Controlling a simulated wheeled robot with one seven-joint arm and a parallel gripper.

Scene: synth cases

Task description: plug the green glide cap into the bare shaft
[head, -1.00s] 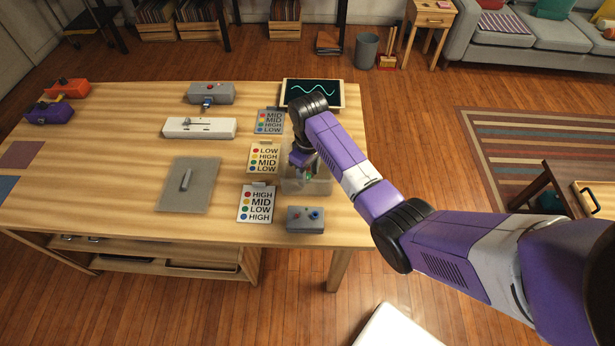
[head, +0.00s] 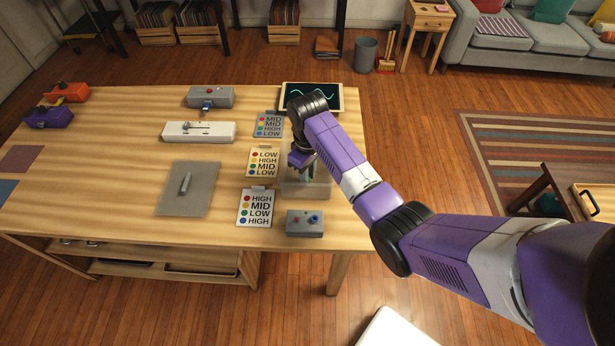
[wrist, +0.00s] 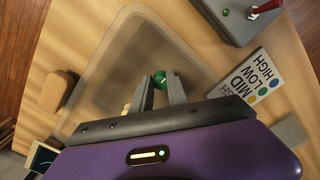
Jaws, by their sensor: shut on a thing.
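A small green cap (wrist: 160,79) is between my fingertips in the wrist view. My gripper (wrist: 161,84) is shut on it, above a translucent tray (wrist: 120,50). In the head view my gripper (head: 309,178) is over the same tray (head: 300,191), near the table's right edge. A white slider box (head: 215,132) lies left of it, with a dark slot and a small upright part on top. I cannot tell for sure whether that part is the bare shaft. The cap is barely visible in the head view.
Label cards, one reading LOW HIGH MID LOW (head: 262,161), stand close left of my gripper. A grey mat (head: 172,203) with a small grey piece lies left. Bare table separates these.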

